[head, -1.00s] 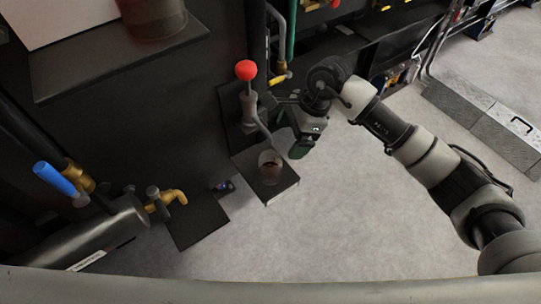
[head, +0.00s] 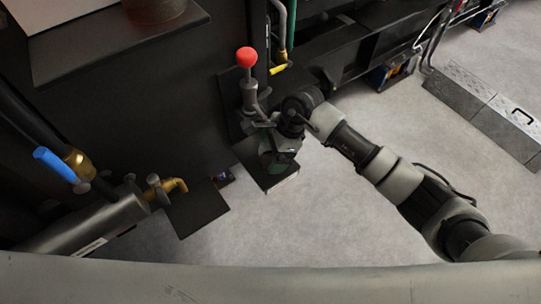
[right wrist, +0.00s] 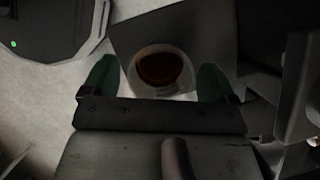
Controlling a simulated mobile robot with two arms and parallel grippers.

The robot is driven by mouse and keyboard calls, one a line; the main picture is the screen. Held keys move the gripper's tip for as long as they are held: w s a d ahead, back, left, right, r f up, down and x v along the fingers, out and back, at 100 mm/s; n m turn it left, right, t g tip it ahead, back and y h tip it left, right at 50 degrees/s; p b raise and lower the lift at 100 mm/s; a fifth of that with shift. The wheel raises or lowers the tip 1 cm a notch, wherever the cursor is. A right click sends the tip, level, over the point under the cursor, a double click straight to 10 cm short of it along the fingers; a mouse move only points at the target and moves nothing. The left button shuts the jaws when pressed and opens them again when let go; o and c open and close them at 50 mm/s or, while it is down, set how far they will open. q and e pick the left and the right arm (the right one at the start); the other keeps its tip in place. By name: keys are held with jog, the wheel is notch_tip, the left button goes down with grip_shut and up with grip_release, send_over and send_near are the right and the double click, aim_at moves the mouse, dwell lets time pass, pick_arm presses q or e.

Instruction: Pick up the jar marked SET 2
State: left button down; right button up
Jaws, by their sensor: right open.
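A jar with dark brown liquid (right wrist: 160,68) stands on a small dark shelf (right wrist: 200,30) in the right wrist view. My right gripper (right wrist: 158,80) is open, with one green finger on each side of the jar's near edge in that picture. I cannot tell if the fingers touch it. In the head view my right gripper (head: 279,158) is over the same shelf (head: 283,186) and hides the jar. No SET 2 marking can be read. My left gripper is not in view.
A red-knobbed lever (head: 246,58) rises behind the gripper. A brass tap (head: 172,187) sits above another small dark shelf (head: 199,208) at left. A blue-handled valve (head: 56,165) is further left. The floor (head: 340,220) at right is clear up to a metal step (head: 480,110).

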jog(key=c, duration=1.1)
jog(key=shift+d+r, duration=0.15)
jog(key=shift+r, duration=0.05)
